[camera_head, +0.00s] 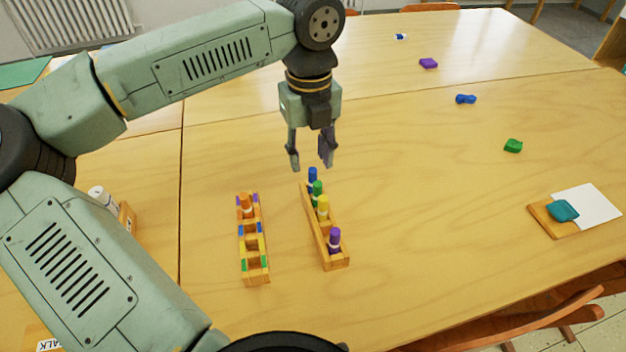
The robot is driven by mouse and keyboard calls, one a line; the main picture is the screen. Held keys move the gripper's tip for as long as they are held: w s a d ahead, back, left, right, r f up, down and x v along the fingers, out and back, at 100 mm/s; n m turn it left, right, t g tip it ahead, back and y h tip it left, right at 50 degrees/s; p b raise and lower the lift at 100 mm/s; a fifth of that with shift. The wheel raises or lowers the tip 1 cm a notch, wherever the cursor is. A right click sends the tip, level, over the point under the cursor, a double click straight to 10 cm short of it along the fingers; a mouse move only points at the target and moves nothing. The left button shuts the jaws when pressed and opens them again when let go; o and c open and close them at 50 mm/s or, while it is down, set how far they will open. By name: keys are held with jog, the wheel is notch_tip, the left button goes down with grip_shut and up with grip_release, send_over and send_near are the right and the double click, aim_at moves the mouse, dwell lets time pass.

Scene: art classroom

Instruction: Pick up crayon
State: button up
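Several crayons stand upright in the right wooden rack (340,260): a blue crayon (312,176), a green crayon (317,189), a yellow crayon (323,207) and a purple crayon (334,239). An orange crayon (246,205) stands in the left wooden rack (257,275), near its far end. That rack has purple, blue, yellow and green marks along its slots. My gripper (309,164) points down above the far end of the right rack, near the blue crayon. Its fingers are apart with nothing visible between them.
Purple (428,63), blue (465,99) and green (513,146) lumps lie at the right. A chair (520,322) stands at the front edge. The table is clear between the racks and lumps.

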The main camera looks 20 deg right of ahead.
aim_at(313, 170)
jog(key=shift+s+d+f+p, duration=0.15)
jog(key=shift+f+p, duration=0.3)
jog(key=shift+f, duration=0.95)
jog(key=shift+s+f+p, duration=0.15)
jog(key=shift+f+p, duration=0.25)
jog(key=shift+f, duration=0.95)
jog(key=shift+c, duration=0.3)
grip_shut()
